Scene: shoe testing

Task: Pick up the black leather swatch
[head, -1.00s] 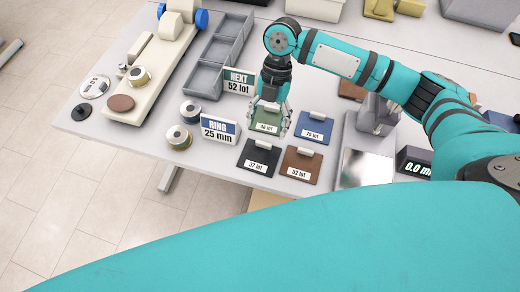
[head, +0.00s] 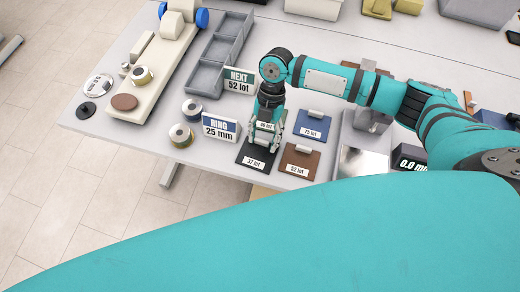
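The black leather swatch (head: 243,158), with a tag reading "37 lot", lies flat on the table, front left of a group of swatches. My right gripper (head: 264,147) points down over its back part, fingers apart on either side of its clip area. Whether the fingers touch the swatch is unclear, and its clip is mostly hidden. A green swatch behind is largely hidden by the gripper. A blue swatch (head: 313,122) tagged "75 lot" and a brown swatch (head: 306,159) tagged "52 lot" lie to the right. My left gripper is out of view.
A "NEXT 52 lot" sign (head: 239,80) and a "RING 25 mm" sign (head: 221,127) stand left of the swatches. A grey divided tray (head: 204,75) lies behind. A metal plate (head: 364,164) and a display (head: 410,159) are at the right. The table's front edge is close.

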